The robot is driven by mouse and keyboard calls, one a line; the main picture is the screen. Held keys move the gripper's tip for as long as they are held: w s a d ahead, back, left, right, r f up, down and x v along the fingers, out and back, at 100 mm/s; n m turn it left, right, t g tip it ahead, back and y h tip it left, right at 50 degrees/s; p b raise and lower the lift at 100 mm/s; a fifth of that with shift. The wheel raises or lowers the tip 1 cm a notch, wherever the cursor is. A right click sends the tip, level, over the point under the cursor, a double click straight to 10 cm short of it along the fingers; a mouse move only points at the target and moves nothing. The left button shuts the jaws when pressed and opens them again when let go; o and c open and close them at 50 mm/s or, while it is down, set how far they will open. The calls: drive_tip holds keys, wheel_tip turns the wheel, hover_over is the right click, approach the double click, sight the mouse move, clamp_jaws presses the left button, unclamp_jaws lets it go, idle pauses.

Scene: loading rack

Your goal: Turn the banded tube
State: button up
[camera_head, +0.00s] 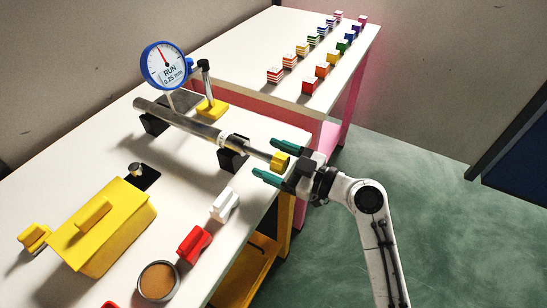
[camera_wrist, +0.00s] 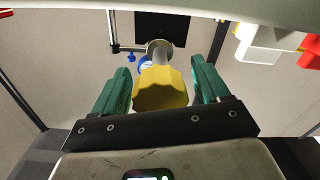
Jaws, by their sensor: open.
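The banded tube (camera_head: 190,122) is a long grey metal tube lying across two black supports on the white table. A thinner rod runs from its near right end to a yellow faceted knob (camera_head: 280,160). The knob also shows in the wrist view (camera_wrist: 161,88), between the green fingers. My gripper (camera_head: 269,160) is open, with one finger on each side of the knob. In the wrist view a gap shows between the knob and each finger. A blue-rimmed dial gauge (camera_head: 163,65) reading "RUN 0.25 mm" stands over the tube.
A yellow box (camera_head: 105,235) with a handle, a round brown-topped dish (camera_head: 158,281), a red block (camera_head: 194,244) and a white block (camera_head: 224,204) stand on the near table. Several coloured blocks (camera_head: 310,86) line the far table. Green floor lies open to the right.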

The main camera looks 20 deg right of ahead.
drive_tip(key=c, duration=1)
drive_tip(key=shift+c, duration=0.2)
drive_tip(key=shift+m, duration=0.3)
drive_tip(key=m, duration=0.3)
drive_tip(key=shift+m, duration=0.3)
drive_tip(key=m, duration=0.4)
drive_tip(key=shift+r+m+p, duration=0.1)
drive_tip(key=shift+m+p, duration=0.2)
drive_tip(key=shift+p, duration=0.1)
drive_tip(key=m+p, duration=0.2)
drive_tip(key=m, duration=0.2)
drive_tip(key=shift+m, duration=0.3)
drive_tip(key=m+p, duration=0.2)
drive_tip(key=m, duration=0.2)
drive_tip(key=shift+m, duration=0.3)
